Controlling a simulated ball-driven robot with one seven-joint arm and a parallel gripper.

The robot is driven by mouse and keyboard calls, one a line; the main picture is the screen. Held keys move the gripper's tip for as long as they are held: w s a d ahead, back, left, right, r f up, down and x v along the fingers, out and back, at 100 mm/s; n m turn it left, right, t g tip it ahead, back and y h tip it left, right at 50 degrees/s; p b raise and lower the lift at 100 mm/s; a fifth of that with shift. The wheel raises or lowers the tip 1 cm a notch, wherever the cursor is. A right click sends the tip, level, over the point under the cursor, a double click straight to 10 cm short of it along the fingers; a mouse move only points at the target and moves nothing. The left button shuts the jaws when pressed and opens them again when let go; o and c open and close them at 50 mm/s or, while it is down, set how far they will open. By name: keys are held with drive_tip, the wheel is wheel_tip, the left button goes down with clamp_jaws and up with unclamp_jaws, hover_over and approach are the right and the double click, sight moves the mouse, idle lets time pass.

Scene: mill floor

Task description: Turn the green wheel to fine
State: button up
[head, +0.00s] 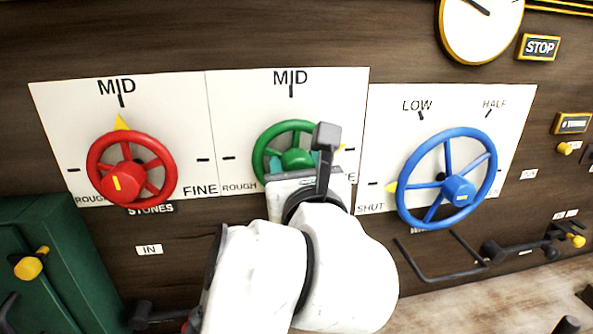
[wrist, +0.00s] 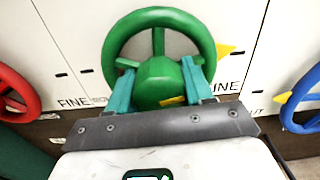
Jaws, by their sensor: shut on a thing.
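The green wheel (head: 270,133) is on the middle white panel, between MID at the top, ROUGH at lower left and FINE at lower right. Its yellow pointer (wrist: 226,50) points right, toward the FINE side; in the head view only the pointer's tip (head: 342,147) shows past my wrist. The FINE lettering (wrist: 226,87) is partly covered there. My gripper (wrist: 158,85) has its teal fingers on either side of the green hub and is shut on it. In the head view my arm hides the lower right of the wheel.
A red wheel (head: 98,148) stands to the left, its yellow pointer up near MID. A blue wheel (head: 407,165) stands to the right, its pointer left near SHUT. A dark bent handle (head: 440,277) and a green cabinet (head: 60,280) lie lower down.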

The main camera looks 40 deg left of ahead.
drive_tip(key=shift+f+m, duration=0.3)
drive_tip(key=shift+m, duration=0.8)
drive_tip(key=o, duration=1)
drive_tip(key=shift+r, duration=0.15)
drive_tip(key=b+v, duration=0.2)
drive_tip(key=v, duration=0.8)
drive_tip(key=shift+s+d+b, duration=0.2)
drive_tip(key=shift+s+b, duration=0.1)
drive_tip(key=shift+b, duration=0.1)
